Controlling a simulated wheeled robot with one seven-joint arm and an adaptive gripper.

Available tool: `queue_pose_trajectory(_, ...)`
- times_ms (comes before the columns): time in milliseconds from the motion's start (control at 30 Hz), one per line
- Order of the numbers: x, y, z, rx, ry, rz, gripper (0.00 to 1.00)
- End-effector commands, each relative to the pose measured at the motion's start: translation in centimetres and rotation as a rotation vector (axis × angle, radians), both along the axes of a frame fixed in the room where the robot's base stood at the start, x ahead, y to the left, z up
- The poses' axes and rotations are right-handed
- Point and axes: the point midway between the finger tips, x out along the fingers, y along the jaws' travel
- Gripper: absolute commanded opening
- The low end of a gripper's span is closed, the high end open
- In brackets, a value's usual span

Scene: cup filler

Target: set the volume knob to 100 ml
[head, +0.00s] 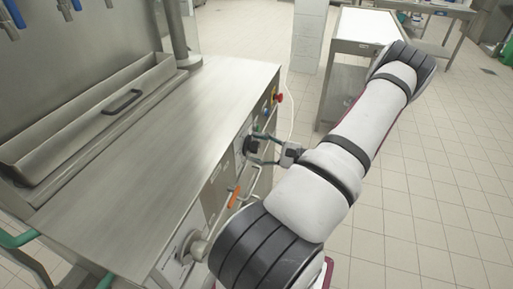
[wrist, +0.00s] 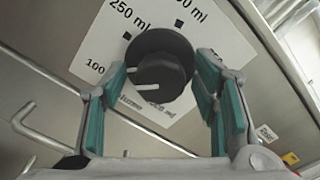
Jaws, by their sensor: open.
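The volume knob is black and round with a raised grip bar, and it fills the middle of the wrist view (wrist: 160,58). A white mark shows on the left part of its bar, below the 100 label; whether it lines up with 100 I cannot tell. The white dial plate (wrist: 98,28) reads 250 ml at upper left, 100 at left, and a partly hidden ml label at upper right. My gripper (wrist: 162,78) is open, with one teal finger pad on each side of the knob. In the head view my gripper (head: 264,147) is at the machine's front panel.
The steel machine top (head: 150,130) lies left of my arm. On its front are a red button (head: 279,97), an orange-gripped lever (head: 233,196) and a round grey fitting (head: 197,246). A bent metal rod (wrist: 38,130) shows left of my gripper. Tiled floor is open at right.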

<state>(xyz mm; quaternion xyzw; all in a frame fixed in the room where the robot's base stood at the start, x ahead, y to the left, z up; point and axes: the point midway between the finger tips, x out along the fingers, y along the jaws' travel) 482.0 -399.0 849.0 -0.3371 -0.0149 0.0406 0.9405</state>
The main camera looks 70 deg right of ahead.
Motion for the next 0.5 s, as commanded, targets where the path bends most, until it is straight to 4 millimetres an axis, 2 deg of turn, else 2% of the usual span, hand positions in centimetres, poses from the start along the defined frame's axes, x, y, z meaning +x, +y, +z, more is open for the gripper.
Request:
queue_pose_trajectory(167, -2.5, -0.3, 0.0, -0.002, 0.002, -0.003, 0.54)
queue_pose_trajectory(500, -9.1, -0.8, 0.0, -0.002, 0.001, -0.002, 0.54)
